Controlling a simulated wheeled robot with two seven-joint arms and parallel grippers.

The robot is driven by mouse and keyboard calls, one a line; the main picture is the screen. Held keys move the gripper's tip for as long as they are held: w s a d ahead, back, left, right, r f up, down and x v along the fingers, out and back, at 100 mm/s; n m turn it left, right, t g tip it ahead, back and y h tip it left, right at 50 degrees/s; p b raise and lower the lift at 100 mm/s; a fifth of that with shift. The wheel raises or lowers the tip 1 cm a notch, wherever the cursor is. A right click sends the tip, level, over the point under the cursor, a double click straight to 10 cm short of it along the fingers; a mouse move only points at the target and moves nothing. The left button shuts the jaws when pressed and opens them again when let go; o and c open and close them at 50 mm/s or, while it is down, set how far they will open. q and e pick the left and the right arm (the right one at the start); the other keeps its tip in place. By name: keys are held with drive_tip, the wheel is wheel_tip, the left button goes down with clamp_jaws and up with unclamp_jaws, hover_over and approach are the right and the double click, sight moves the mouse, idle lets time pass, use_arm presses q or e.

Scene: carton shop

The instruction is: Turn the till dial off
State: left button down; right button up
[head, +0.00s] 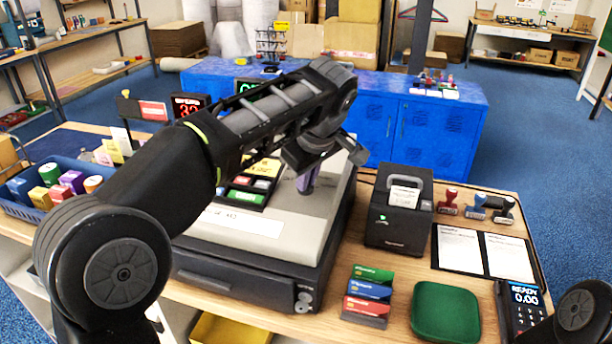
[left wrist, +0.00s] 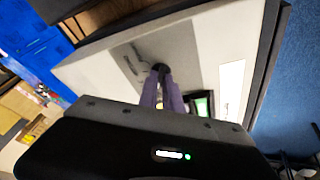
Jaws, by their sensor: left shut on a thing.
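The till (head: 325,215) stands on the wooden counter, with a pale grey top, a dark drawer below and a keypad of coloured keys. My left gripper (head: 306,183) reaches down onto the till's top, right of the keypad. Its purple fingers (left wrist: 163,92) are shut on a small dark knob, the till dial (left wrist: 159,68), in the left wrist view. The fingers cover much of the dial, and its pointing direction cannot be told. In the head view the dial is hidden by the gripper. My right gripper is out of view.
A black receipt printer (head: 400,228) stands right of the till. A card rack (head: 369,295), a green tray (head: 445,311) and a card reader (head: 522,305) lie along the front. A blue basket (head: 45,205) stands left. Blue cabinets (head: 440,135) stand behind.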

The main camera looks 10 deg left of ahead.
use_arm(q)
drive_tip(key=shift+f+n, duration=0.15)
drive_tip(key=shift+n, duration=0.15)
drive_tip(key=c, duration=1.6)
unclamp_jaws()
drive_tip(key=shift+o, duration=0.4)
drive_tip(key=shift+s+d+r, duration=0.1)
drive_tip(key=shift+d+r, duration=0.05)
drive_tip(key=shift+r, duration=0.45)
drive_tip(key=p+v, duration=0.4)
drive_tip(key=v, duration=0.2)
drive_tip(key=shift+r+p, duration=0.25)
drive_tip(key=shift+p, duration=0.15)
